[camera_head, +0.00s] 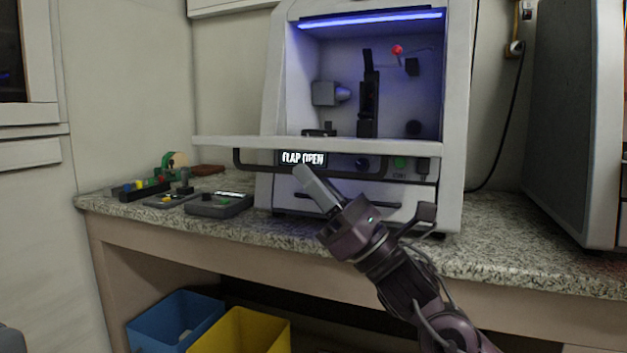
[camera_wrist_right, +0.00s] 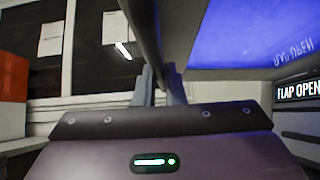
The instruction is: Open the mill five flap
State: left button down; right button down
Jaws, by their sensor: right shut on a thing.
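The mill (camera_head: 279,95) is a pale grey cabinet on the counter, with a blue-lit chamber. Its front flap (camera_head: 228,142) stands out toward me, nearly edge-on, and the chamber behind shows. A dark bar handle (camera_head: 247,168) runs below the flap's pale edge. The display (camera_head: 303,158) reads "FLAP OPEN"; it also shows in the right wrist view (camera_wrist_right: 299,89). My right gripper (camera_head: 301,172) is shut on the handle near its left part. In the right wrist view its fingers (camera_wrist_right: 160,87) close around the dark bar (camera_wrist_right: 146,40). My left gripper is not in view.
Small dark trays (camera_head: 219,204) and a rack of coloured pieces (camera_head: 145,188) lie on the speckled counter (camera_head: 520,240) left of the mill. A large dark cabinet (camera_head: 570,110) stands at right. Blue (camera_head: 172,318) and yellow (camera_head: 240,332) bins are below.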

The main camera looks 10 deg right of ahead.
jog(key=shift+w+d, duration=0.1)
jog(key=c, duration=1.5)
grip_release()
jog(key=shift+f, duration=0.1)
jog(key=v, duration=0.7)
jog(key=shift+d+f, duration=0.2)
